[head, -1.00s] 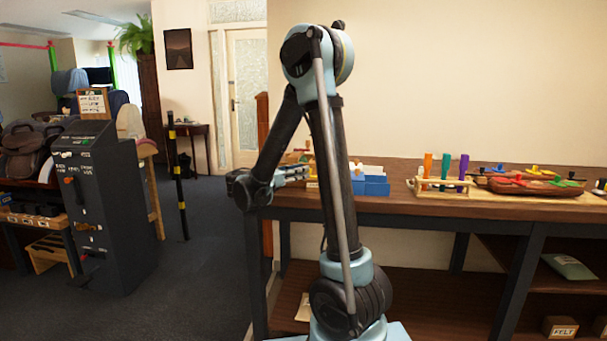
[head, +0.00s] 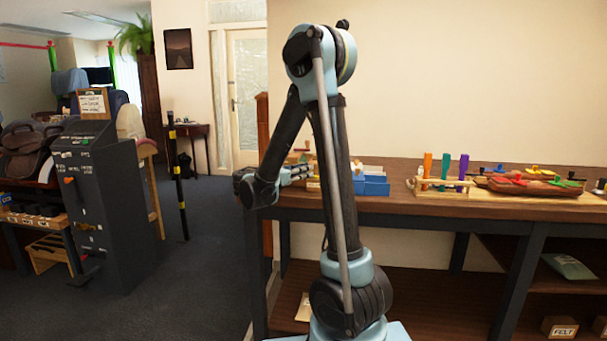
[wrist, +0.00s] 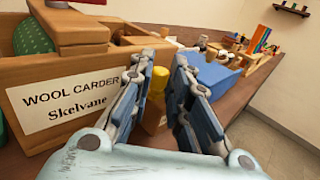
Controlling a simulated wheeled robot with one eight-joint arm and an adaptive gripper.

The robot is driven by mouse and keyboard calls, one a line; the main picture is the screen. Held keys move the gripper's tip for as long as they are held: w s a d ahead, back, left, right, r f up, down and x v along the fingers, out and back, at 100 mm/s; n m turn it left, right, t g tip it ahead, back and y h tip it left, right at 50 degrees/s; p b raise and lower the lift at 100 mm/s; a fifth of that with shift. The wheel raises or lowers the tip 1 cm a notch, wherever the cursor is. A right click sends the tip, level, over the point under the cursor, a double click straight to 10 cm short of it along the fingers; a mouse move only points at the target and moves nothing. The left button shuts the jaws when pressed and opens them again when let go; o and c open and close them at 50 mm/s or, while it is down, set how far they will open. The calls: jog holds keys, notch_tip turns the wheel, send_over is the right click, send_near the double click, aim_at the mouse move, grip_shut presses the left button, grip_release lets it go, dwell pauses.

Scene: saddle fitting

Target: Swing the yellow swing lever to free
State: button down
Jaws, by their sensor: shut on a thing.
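The yellow swing lever (wrist: 158,82) shows as a yellow upright grip between the fingers of my gripper (wrist: 162,62) in the wrist view. My gripper is shut on it, with one finger on each side. The lever's lower part and pivot are hard to make out. It stands beside the wooden wool carder (wrist: 40,78), which bears a white label. In the head view my gripper (head: 304,173) is at the left end of the workbench, and the lever cannot be made out there.
A blue bin (head: 371,186) stands just right of my gripper on the bench (head: 400,206). Further right are a rack with coloured handles (head: 444,172) and a board with coloured knobs (head: 535,185). A dark grey cabinet with levers (head: 105,215) stands at the left. Floor between is open.

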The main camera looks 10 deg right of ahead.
jog(key=shift+t, duration=0.3)
jog(key=s+n+t+y, duration=0.1)
jog(key=t, duration=0.1)
jog(key=s+n+t+y, duration=0.1)
jog(key=n+y, duration=0.1)
jog(key=shift+d+t, duration=0.1)
jog(key=shift+t, duration=0.3)
jog(key=n+t+y, duration=0.1)
jog(key=y, duration=0.1)
jog(key=s+d+n+t+y, duration=0.1)
jog(key=n+y, duration=0.1)
jog(key=s+n+t+y, duration=0.1)
jog(key=n+t+y, duration=0.1)
jog(key=shift+s+d, duration=0.15)
jog(key=shift+s, duration=0.1)
jog(key=shift+s+d+n+t+y, duration=0.25)
jog(key=shift+n+y, duration=0.3)
jog(key=shift+y, duration=0.3)
jog(key=shift+s+d+n+t+y, duration=0.2)
jog(key=shift+n+y, duration=0.4)
jog(key=shift+y, duration=0.3)
jog(key=shift+s+d+n+t+y, duration=0.15)
jog(key=shift+d+n+t+y, duration=0.1)
jog(key=shift+n+y, duration=0.45)
jog(key=shift+s+n+y, duration=0.1)
jog(key=shift+n+y, duration=0.15)
jog(key=shift+y, duration=0.5)
jog(key=c, duration=1.8)
grip_release()
jog(key=shift+s, duration=0.1)
